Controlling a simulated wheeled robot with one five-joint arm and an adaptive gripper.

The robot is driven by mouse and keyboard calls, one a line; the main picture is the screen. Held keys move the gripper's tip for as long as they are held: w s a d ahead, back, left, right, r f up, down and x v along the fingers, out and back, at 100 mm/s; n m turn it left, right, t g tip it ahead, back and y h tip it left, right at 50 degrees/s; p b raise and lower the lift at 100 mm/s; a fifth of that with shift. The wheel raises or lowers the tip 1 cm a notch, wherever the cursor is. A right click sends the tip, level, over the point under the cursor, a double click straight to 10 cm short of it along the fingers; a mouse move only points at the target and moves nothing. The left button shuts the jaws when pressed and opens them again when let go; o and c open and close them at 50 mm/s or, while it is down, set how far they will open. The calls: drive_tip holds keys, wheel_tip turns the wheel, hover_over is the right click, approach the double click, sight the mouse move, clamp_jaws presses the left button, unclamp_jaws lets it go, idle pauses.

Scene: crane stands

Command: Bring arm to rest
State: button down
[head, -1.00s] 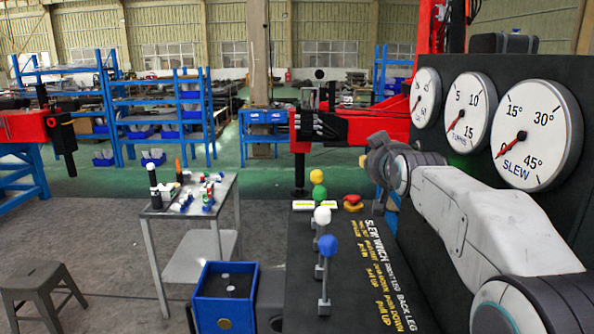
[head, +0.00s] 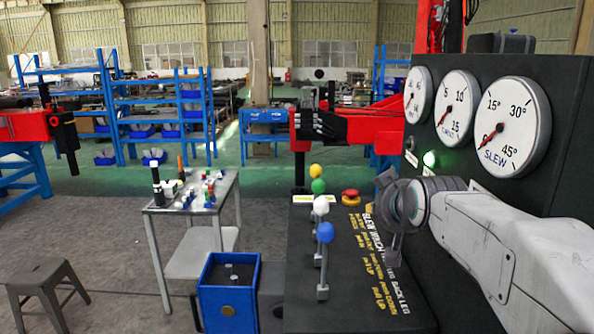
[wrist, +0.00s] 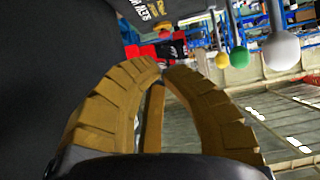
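My arm (head: 505,255) reaches in from the lower right in the head view, in front of the black gauge panel. My gripper (head: 385,215) hangs over the right part of the black lever console, right of the levers and apart from them. In the wrist view, the two brown curved fingers of my gripper (wrist: 161,66) bend inward until their tips meet or nearly meet. Nothing shows held between them. Levers with a blue knob (head: 325,232), a white knob (head: 321,205), a green knob (head: 318,186) and a yellow knob (head: 315,171) stand roughly upright.
A red button (head: 350,195) sits on the console (head: 345,312). A small table (head: 190,210), blue box (head: 228,300) and stool (head: 42,275) stand left, with open floor between.

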drive_tip(key=s+f+g, duration=0.3)
drive_tip(key=s+f, duration=0.4)
drive_tip(key=s, duration=0.4)
drive_tip(key=s+f+g, duration=0.3)
drive_tip(key=s+f, duration=0.3)
drive_tip(key=s, duration=0.5)
drive_tip(key=s+f+g, duration=0.3)
drive_tip(key=s+f, duration=0.4)
drive_tip(key=s, duration=0.4)
wheel_tip(320, 180, down, 8)
drive_tip(key=b, duration=0.8)
drive_tip(key=shift+d+b, duration=0.15)
drive_tip(key=shift+b, duration=0.2)
